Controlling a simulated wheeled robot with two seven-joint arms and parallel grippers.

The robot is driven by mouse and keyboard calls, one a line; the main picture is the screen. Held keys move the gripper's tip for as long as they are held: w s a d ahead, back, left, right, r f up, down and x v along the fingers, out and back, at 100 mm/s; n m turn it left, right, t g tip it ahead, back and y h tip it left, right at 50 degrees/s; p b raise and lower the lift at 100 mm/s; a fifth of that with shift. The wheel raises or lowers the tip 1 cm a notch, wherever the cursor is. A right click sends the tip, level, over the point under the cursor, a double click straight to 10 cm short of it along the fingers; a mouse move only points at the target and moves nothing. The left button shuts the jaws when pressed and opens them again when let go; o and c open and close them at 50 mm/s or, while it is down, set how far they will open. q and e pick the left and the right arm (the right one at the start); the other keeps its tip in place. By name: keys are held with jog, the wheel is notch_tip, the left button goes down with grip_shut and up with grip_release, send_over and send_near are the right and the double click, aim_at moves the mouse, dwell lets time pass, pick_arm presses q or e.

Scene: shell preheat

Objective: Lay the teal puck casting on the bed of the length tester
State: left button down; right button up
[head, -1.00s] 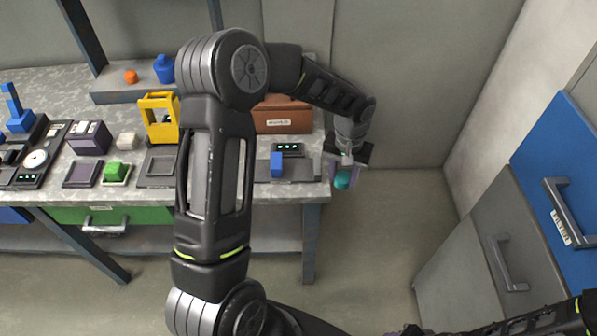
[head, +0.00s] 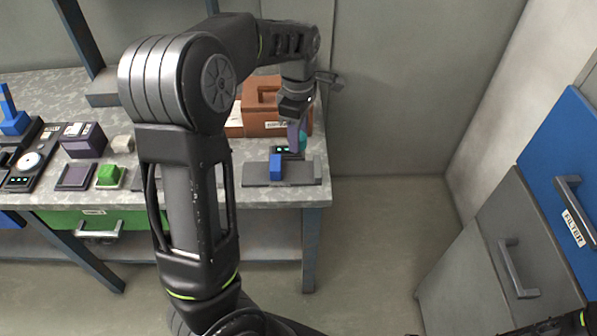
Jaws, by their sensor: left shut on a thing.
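The teal puck casting (head: 302,140) shows as a small teal patch at the fingers of my left gripper (head: 296,127), which is shut on it. The fingers and wrist hide most of the puck. The length tester (head: 248,173) is a low grey bed at the table's right end, with a blue block (head: 276,169) and a grey upright stop (head: 317,167) on it. In the picture the puck is just above the bed's right part, in front of the tester's display (head: 282,150). I cannot tell its exact height. My right gripper is not in view.
A brown case (head: 262,125) stands close behind the left gripper. My left arm covers the middle of the table. The floor right of the table is clear up to the drawers (head: 531,262).

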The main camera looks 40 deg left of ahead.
pick_arm(q)
jog(key=shift+f, duration=0.1)
send_over(299, 172)
jog(key=shift+a+f, duration=0.1)
jog(key=shift+f, duration=2.95)
jog(key=shift+f+p, duration=0.4)
jog(key=shift+f, duration=1.5)
jog(key=shift+f, duration=0.1)
jog(key=c, duration=0.9)
grip_release()
notch_tip(299, 172, up, 12)
jog(key=shift+r+b, duration=0.15)
jog(key=shift+b, duration=0.35)
